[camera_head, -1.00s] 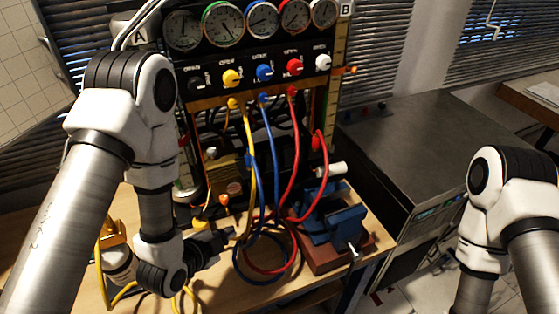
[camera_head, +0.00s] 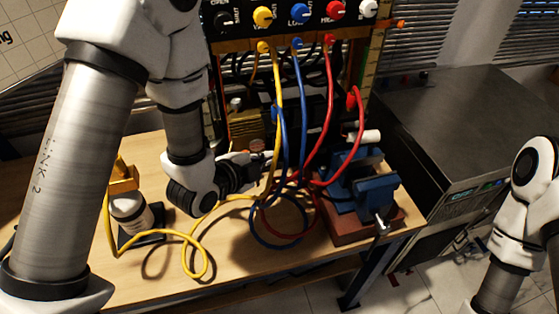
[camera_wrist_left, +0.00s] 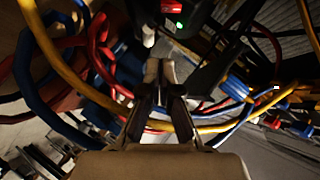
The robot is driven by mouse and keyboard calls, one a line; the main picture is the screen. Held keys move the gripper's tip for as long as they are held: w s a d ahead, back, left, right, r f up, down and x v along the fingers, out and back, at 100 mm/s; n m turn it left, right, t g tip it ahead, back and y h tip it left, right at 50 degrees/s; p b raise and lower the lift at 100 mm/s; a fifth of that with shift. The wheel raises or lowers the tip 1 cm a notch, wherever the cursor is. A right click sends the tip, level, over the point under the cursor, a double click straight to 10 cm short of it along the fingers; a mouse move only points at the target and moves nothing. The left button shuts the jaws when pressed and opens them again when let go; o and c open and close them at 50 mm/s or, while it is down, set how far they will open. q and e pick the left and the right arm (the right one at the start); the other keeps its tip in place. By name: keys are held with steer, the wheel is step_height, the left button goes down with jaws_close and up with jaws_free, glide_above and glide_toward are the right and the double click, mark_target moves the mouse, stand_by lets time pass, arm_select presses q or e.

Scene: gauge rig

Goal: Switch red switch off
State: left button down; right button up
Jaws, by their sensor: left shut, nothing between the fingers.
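My left gripper (camera_head: 266,164) reaches in low over the bench, beside the hanging hoses, and some of its tip is hard to make out there. In the left wrist view its fingers (camera_wrist_left: 160,72) are together with nothing between them. A small red part (camera_wrist_left: 173,5), perhaps the red switch, shows at the top edge of that view, with a lit green light just below it. It lies beyond the fingertips and apart from them. I cannot make out a red switch in the head view. My right gripper is out of view; only part of that arm shows.
Yellow (camera_head: 279,115), blue (camera_head: 303,110) and red (camera_head: 329,105) hoses hang from the panel close to the gripper. A blue vise (camera_head: 376,190) stands to the right. A yellow-topped device (camera_head: 124,178) stands at left, its yellow cable looping over the bench (camera_head: 225,262).

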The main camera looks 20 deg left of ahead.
mark_target(283, 139)
arm_select(q)
steer(key=w+f+b, duration=0.2)
steer(key=w+f, duration=0.3)
steer(key=w, duration=0.4)
steer(key=shift+w+d+f, duration=0.15)
steer(key=shift+w+f, duration=0.1)
steer(key=shift+f, duration=0.1)
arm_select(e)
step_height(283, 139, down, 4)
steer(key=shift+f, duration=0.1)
